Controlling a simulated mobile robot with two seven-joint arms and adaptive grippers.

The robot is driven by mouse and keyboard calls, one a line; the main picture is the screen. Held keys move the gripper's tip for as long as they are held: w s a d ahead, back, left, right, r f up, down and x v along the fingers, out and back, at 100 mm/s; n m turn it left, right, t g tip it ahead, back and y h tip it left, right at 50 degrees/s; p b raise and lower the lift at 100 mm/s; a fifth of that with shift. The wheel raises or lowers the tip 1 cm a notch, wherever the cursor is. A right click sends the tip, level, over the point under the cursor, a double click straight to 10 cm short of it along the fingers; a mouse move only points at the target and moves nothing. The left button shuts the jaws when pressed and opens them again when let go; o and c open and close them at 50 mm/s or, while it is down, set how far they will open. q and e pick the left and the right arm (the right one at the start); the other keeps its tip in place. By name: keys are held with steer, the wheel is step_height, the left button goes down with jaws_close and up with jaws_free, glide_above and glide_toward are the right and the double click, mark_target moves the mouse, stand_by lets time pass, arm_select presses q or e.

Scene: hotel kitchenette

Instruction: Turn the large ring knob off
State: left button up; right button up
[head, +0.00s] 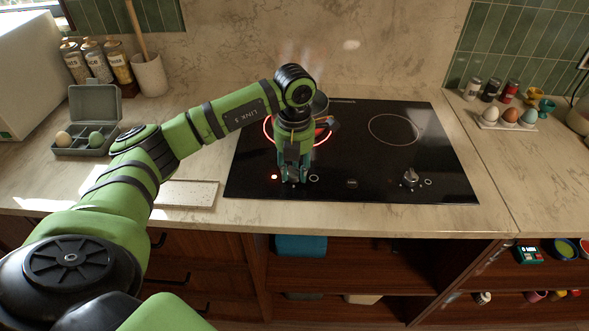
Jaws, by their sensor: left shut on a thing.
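The black cooktop (345,178) is set into the counter. Its left ring glows red (327,137), with a pan partly hidden behind my arm on it. A red light (274,177) shows at the front left of the cooktop. My left gripper (292,177) points down at the front left of the cooktop, beside that light, shut on a knob that its fingers almost fully hide. Another knob (410,177) stands uncovered at the front right, near the dark right ring (394,130). My right gripper is not in view.
An egg box (96,103), spice jars (94,62) and a utensil crock (149,76) stand at the left. A pale board (188,193) lies left of the cooktop. An egg tray (507,124) and small jars (490,90) stand at the right. Open shelves lie below.

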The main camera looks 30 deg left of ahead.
arm_select(q)
steer(key=n, duration=0.6)
steer(key=shift+n, duration=0.3)
steer(key=n, duration=1.1)
steer(key=shift+n, duration=0.4)
steer(key=n+p, duration=0.1)
steer(key=n, duration=0.5)
steer(key=shift+n, duration=0.3)
steer(key=o, duration=1.2)
steer(key=shift+c, duration=0.2)
